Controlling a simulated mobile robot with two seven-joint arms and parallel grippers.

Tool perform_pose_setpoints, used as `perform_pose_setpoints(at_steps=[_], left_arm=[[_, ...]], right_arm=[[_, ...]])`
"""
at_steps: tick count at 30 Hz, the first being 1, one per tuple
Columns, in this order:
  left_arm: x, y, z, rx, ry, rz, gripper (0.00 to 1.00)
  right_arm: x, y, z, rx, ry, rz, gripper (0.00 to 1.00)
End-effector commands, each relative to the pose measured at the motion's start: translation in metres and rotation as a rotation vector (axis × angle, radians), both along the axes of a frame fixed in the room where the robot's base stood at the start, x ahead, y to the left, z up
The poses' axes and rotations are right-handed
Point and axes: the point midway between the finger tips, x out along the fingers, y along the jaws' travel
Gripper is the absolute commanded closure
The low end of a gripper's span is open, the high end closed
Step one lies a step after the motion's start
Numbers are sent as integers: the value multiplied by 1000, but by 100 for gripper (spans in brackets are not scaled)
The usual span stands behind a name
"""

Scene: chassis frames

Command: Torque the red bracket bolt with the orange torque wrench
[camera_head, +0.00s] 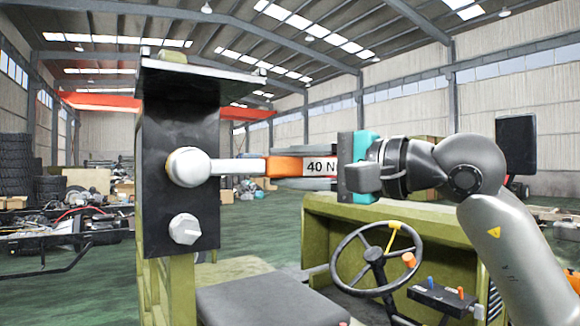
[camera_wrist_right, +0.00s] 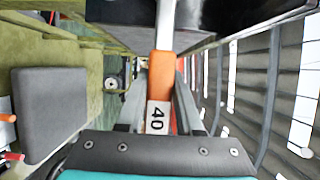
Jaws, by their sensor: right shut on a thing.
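The torque wrench (camera_head: 236,167) has an orange handle, a white label reading "40 N" and a pale shaft with a round white head. My right gripper (camera_head: 290,168) is shut on its handle and holds it level; the wrench also shows in the right wrist view (camera_wrist_right: 161,72). The round head lies over the upper part of a black bracket plate (camera_head: 205,222) and hides whatever is behind it. A pale grey hex bolt (camera_head: 185,229) sits lower on the plate. I see no red bolt head. My left gripper is not in view.
The plate hangs on an olive-green post under a flat top (camera_head: 205,72). Below are a dark seat (camera_head: 260,302), a steering wheel (camera_head: 375,262) and a lever box (camera_head: 440,298) on a green vehicle. Tyres (camera_head: 15,165) stand far left.

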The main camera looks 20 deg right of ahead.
Motion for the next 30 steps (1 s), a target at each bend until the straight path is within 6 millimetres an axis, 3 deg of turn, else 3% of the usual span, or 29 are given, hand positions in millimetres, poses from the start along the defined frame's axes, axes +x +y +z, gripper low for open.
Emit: perform_pose_setpoints(at_steps=[30], left_arm=[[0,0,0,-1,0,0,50]], right_arm=[[5,2,2,3,-7,0,100]])
